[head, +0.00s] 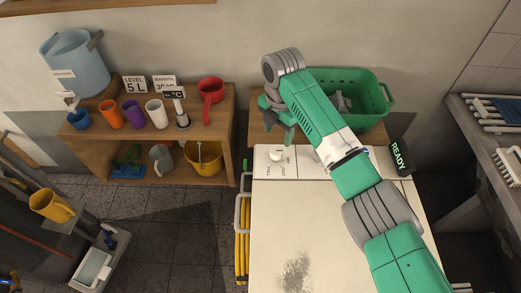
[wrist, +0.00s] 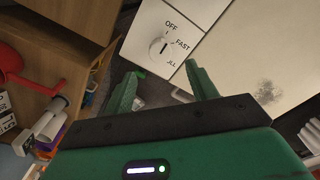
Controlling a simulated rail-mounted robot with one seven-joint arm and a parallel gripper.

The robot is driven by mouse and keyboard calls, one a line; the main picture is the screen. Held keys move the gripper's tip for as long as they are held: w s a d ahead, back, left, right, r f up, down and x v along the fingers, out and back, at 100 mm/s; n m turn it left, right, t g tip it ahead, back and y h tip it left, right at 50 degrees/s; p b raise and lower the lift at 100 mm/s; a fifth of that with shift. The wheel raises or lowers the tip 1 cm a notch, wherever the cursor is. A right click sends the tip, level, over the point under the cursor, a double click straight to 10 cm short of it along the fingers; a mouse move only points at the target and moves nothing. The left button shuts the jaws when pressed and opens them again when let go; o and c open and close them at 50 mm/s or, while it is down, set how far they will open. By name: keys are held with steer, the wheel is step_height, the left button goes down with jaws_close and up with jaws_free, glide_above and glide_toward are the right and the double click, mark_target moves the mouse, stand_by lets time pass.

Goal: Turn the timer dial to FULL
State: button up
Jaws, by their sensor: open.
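The timer dial (wrist: 158,48) is a round white knob on a white panel, with OFF, FAST and a partly hidden label ending in LL printed around it. The dial also shows in the head view (head: 277,155) at the back left of the white machine top. Which label it points at is too small to tell. My gripper (wrist: 160,73) is open and empty in the wrist view, its two green fingers apart with the dial beyond and between the tips. In the head view my gripper (head: 277,120) hangs above and behind the dial, not visibly touching it.
The white machine top (head: 330,235) is mostly clear, with a dark stain. A READY sign (head: 399,157) stands at its back right. A green basket (head: 365,90) sits behind my arm. A wooden shelf (head: 222,115) with several cups and a red dipper (head: 210,90) is left.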

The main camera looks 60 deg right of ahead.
mark_target(276, 151)
step_height(276, 151, down, 8)
steer(key=shift+r+b, duration=0.2)
steer(key=shift+b, duration=0.9)
steer(key=c, duration=1)
